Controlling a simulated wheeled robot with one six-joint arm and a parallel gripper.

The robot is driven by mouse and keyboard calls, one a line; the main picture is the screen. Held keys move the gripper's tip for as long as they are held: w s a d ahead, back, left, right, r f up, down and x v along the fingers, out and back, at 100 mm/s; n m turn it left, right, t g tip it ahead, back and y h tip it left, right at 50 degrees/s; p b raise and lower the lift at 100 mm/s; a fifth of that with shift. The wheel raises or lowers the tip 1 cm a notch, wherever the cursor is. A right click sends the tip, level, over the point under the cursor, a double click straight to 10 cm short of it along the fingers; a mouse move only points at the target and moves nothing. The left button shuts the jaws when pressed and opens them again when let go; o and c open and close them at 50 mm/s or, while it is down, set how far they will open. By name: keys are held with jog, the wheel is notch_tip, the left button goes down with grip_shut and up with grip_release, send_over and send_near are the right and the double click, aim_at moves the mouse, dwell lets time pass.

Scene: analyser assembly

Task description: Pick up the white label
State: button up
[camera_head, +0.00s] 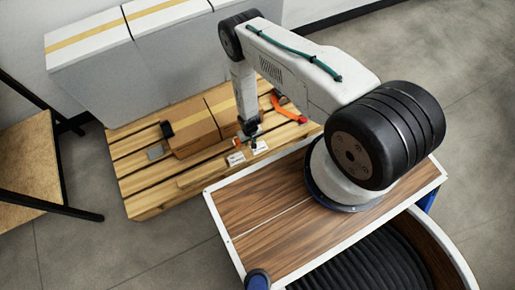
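Two small white labels lie on the wooden pallet (150,192), close together near its right end. One white label (236,159) with dark print is on the left, and another white piece (260,148) is just to its right. My gripper (252,142) points down above or beside these two pieces. It is small and dark in this view, so I cannot tell whether its fingers are open, shut or touching a label.
A cardboard box (193,131) stands on the pallet left of my gripper. A red-orange tool (286,108) lies to the right. A small grey piece (156,152) lies at the left. Large taped boxes (95,72) stand behind. A wooden shelf (28,170) is at far left.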

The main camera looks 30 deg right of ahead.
aim_at(259, 147)
jog(key=f, duration=0.4)
jog(key=s+f, duration=0.1)
jog(key=f, duration=0.1)
jog(key=shift+d+f, duration=0.15)
jog(key=shift+f, duration=0.1)
jog(key=shift+w+f, duration=0.15)
jog(key=shift+f, duration=0.5)
grip_shut()
